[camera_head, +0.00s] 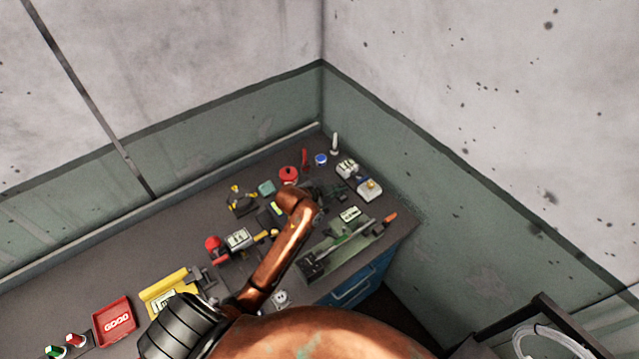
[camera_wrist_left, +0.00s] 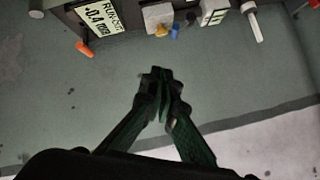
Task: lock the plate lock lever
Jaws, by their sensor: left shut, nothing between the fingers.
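A bench fixture (camera_head: 341,247) with a long bar stands near the front right edge of the bench. An orange handle (camera_head: 390,216) sticks out at its right end and also shows at upper left in the left wrist view (camera_wrist_left: 84,48). I cannot tell for certain whether this is the plate lock lever. My left gripper (camera_head: 338,190), dark and small beyond my copper arm, is over the right part of the bench. In the left wrist view its fingertips (camera_wrist_left: 160,82) are together and empty, apart from the handle. My right gripper is out of view.
A run-out display (camera_head: 350,214) lies behind the bar. Small boxes (camera_head: 369,189) and a white upright post (camera_head: 334,143) stand near the green wall (camera_head: 450,215). A red tray (camera_head: 115,320) and a yellow holder (camera_head: 168,288) are at left. Bare bench shows at back left.

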